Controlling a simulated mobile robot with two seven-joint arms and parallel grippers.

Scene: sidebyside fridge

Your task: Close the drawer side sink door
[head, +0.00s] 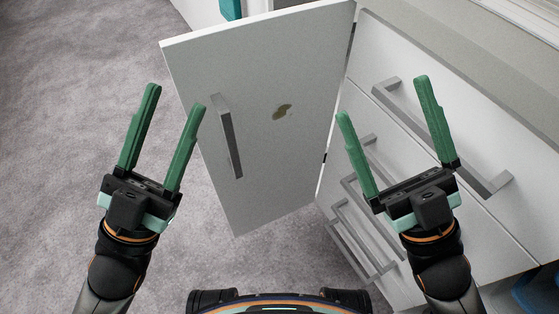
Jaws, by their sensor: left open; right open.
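The white cabinet door (265,95) stands swung open in the middle of the head view, hinged on its right edge beside the drawers. Its grey bar handle (228,136) is near its left edge. A small brownish mark (282,112) is on its face. My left gripper (178,97) is open and empty, just left of the handle in the picture; I cannot tell whether it touches the door. My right gripper (382,97) is open and empty, in front of the drawer fronts, to the right of the door's hinge edge.
White drawers (440,105) with grey bar handles (445,140) fill the right side under a grey counter (430,40). Several lower handles stick out near the hinge. Grey carpet (60,150) on the left is clear. A teal object (231,9) is partly visible at the top.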

